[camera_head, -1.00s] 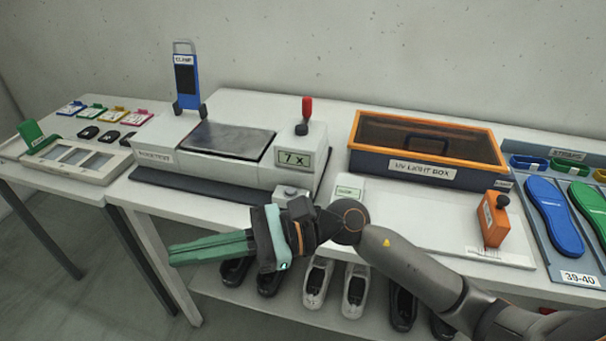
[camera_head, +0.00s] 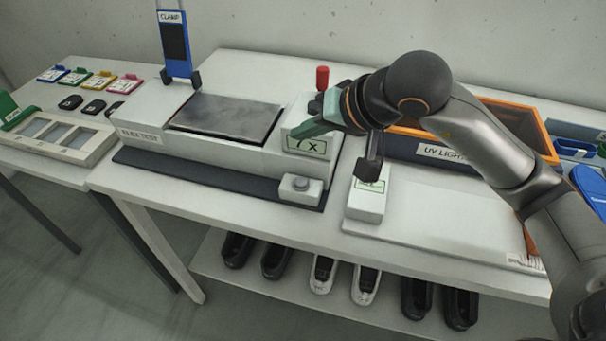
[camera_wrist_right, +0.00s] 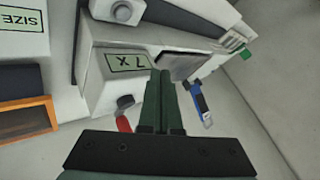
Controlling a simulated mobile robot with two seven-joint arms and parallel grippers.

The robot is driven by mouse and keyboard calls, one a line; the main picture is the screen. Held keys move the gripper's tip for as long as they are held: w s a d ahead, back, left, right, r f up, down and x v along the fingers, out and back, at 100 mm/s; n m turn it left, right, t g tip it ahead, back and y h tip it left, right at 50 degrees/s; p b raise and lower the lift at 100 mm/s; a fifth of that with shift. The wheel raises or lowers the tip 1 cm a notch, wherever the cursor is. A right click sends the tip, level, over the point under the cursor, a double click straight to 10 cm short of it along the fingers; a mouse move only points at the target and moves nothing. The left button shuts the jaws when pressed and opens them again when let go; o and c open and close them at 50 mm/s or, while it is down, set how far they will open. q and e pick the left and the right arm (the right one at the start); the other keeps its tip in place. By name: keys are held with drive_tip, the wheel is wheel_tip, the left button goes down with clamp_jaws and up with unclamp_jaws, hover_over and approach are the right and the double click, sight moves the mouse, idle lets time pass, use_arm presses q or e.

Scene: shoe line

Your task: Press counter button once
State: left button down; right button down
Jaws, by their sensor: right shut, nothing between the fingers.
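The counter button (camera_head: 301,183) is a round grey knob on a small white box at the front right of the flex test machine (camera_head: 142,137). It also shows at the top of the right wrist view (camera_wrist_right: 122,11). The counter display (camera_head: 307,145) reads "7 X"; the display is also in the right wrist view (camera_wrist_right: 128,61). My right gripper (camera_head: 297,135) is shut and empty, its green fingers in front of the display's upper part in the head view, above and behind the button and apart from it. My left gripper is not in view.
A red-topped lever (camera_head: 322,78) stands just behind the display. A blue clamp (camera_head: 174,45) rises behind the metal plate. The orange-rimmed UV light box (camera_head: 403,142) and a small white box (camera_head: 366,204) are to the right. Table in front of the button is narrow.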

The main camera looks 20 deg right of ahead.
sight(305, 185)
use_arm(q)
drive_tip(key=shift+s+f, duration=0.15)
